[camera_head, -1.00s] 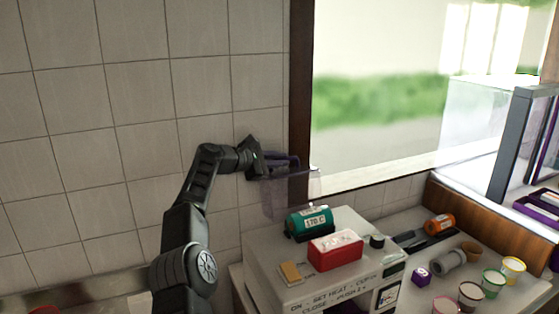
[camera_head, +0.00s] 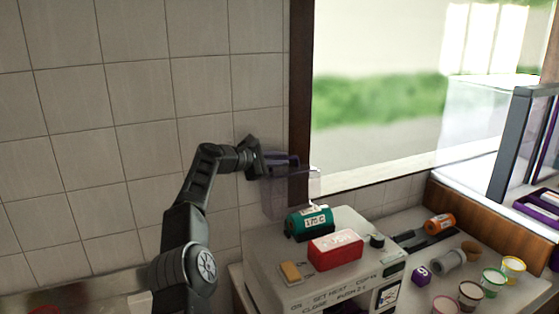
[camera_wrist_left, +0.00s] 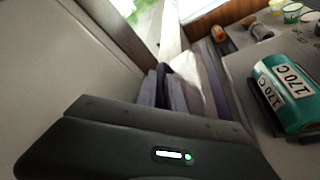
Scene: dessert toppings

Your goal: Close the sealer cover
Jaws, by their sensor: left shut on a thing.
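The sealer (camera_head: 278,268) is a pale box-shaped machine at the lower middle of the head view. Its clear, purplish cover (camera_head: 287,199) stands raised at the sealer's back left, near the tiled wall. My left gripper (camera_head: 283,163) is at the cover's upper edge and is shut on it. The gripper's fingertips are dark and partly hidden against the cover. In the left wrist view, the dark gripper body fills the bottom and the fingers (camera_wrist_left: 185,90) show blurred beyond it. My right gripper is in neither view.
A teal roll marked 170 C (camera_head: 309,222), also in the left wrist view (camera_wrist_left: 285,92), and a red block (camera_head: 335,250) sit on the sealer's top. Several cups, including a green-rimmed one (camera_head: 493,281), an orange bottle (camera_head: 439,223) and a purple cube (camera_head: 421,275) stand to the right.

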